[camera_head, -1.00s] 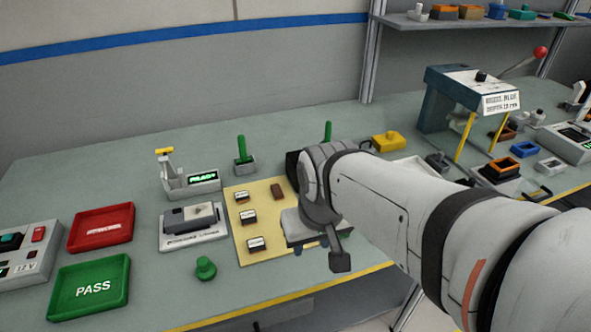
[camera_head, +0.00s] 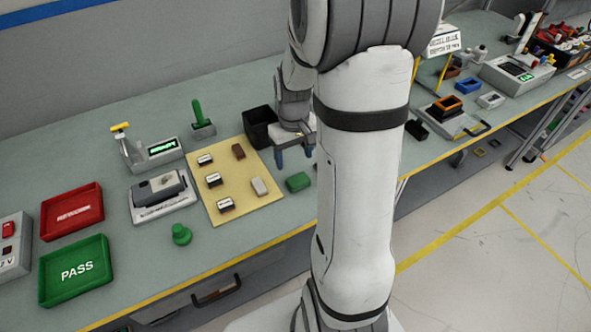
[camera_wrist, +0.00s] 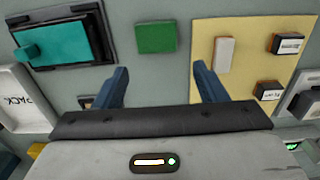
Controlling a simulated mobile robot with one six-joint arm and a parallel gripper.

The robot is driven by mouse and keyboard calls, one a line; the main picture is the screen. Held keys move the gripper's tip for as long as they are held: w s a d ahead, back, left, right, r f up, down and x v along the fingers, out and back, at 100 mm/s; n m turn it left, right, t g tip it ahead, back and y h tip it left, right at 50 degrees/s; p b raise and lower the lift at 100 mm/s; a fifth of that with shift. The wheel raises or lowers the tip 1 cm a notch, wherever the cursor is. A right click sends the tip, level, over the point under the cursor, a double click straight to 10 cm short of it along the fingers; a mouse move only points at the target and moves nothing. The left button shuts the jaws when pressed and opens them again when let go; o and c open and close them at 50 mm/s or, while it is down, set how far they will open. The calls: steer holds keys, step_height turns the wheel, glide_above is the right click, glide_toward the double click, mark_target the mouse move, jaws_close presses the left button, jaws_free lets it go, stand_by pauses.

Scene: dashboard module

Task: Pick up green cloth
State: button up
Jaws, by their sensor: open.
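The green cloth (camera_head: 298,182) is a small, flat, rounded green block on the grey-green bench, just right of the yellow mat. In the wrist view the green cloth (camera_wrist: 156,37) lies past the fingertips, roughly centred between them. My gripper (camera_head: 294,155) points down above the bench, behind the cloth in the head view. In the wrist view its two blue fingers (camera_wrist: 160,72) are spread apart with nothing between them. No contact with the cloth shows.
The yellow mat (camera_head: 220,218) holds several small blocks. A black bin (camera_head: 260,128) stands behind my gripper. In the wrist view a dark tray with a teal block (camera_wrist: 60,40) lies left of the cloth. A green knob (camera_head: 181,234) and a green PASS tray (camera_head: 75,271) are farther left.

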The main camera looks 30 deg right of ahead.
mark_target(296, 178)
steer(key=f, duration=0.5)
steer(key=f+p, duration=0.1)
steer(key=f, duration=0.1)
steer(key=shift+s+d+f, duration=0.15)
steer(key=shift+s+f, duration=0.05)
steer(key=shift+s, duration=0.15)
steer(key=shift+c, duration=0.5)
steer(key=c, duration=0.6)
